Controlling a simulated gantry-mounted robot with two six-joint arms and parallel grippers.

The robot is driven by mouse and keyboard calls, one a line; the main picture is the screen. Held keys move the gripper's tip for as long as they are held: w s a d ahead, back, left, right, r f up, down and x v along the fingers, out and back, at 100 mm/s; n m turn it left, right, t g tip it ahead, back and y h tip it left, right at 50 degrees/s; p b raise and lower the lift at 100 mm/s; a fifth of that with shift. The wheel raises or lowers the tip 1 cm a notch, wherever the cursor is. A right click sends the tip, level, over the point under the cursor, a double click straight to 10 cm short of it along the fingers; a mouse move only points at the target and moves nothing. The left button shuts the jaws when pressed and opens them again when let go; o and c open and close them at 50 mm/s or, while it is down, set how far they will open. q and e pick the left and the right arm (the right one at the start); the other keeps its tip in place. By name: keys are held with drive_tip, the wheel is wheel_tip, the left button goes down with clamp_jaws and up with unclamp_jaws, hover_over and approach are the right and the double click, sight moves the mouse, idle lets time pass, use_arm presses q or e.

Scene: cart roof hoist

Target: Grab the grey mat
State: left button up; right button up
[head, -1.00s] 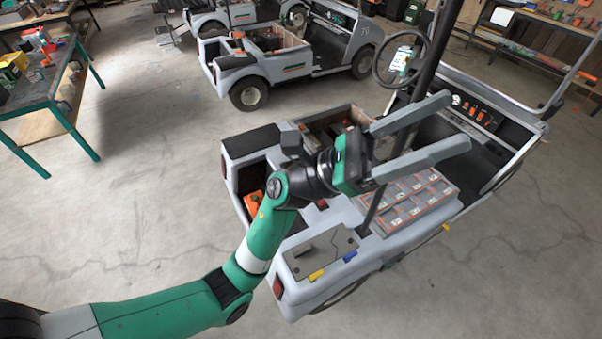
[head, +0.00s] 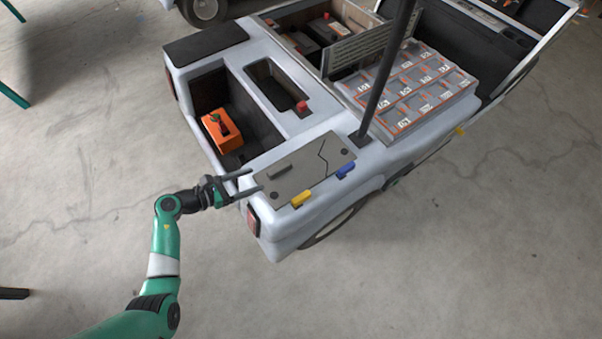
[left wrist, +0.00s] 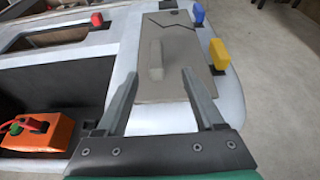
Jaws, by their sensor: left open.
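The grey mat (head: 310,166) is a flat grey panel on the cart's near corner, with a raised bar at one end and a dark jagged line across the other. In the left wrist view the mat (left wrist: 180,88) lies straight ahead, its bar pointing away from me. My left gripper (head: 255,180) is open and empty at the mat's left end, its fingertips close to the edge. In the left wrist view the fingers (left wrist: 160,76) spread either side of the bar's near end. I cannot tell whether they touch the mat. My right gripper is not in view.
A yellow latch (head: 301,199) and a blue latch (head: 346,169) sit on the cart's edge beside the mat. An orange box (head: 222,131) stands in an open bay. A black post (head: 387,75) rises behind the mat.

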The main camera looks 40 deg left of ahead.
use_arm(q)
drive_tip(key=b, duration=0.4)
approach(281, 166)
drive_tip(key=x, duration=0.4)
drive_tip(key=shift+s+d+f, duration=0.2)
drive_tip(key=shift+d, duration=0.2)
drive_tip(key=shift+w, duration=0.25)
drive_tip(key=b+x, duration=0.2)
drive_tip(key=x, duration=0.1)
drive_tip(key=b+x, duration=0.1)
drive_tip(key=shift+w+a+f, duration=0.2)
drive_tip(key=shift+w+f, duration=0.05)
drive_tip(key=shift+w, duration=0.1)
drive_tip(key=shift+w+d, duration=0.1)
drive_tip(key=shift+w, duration=0.15)
drive_tip(key=shift+s+r, duration=0.1)
clamp_jaws()
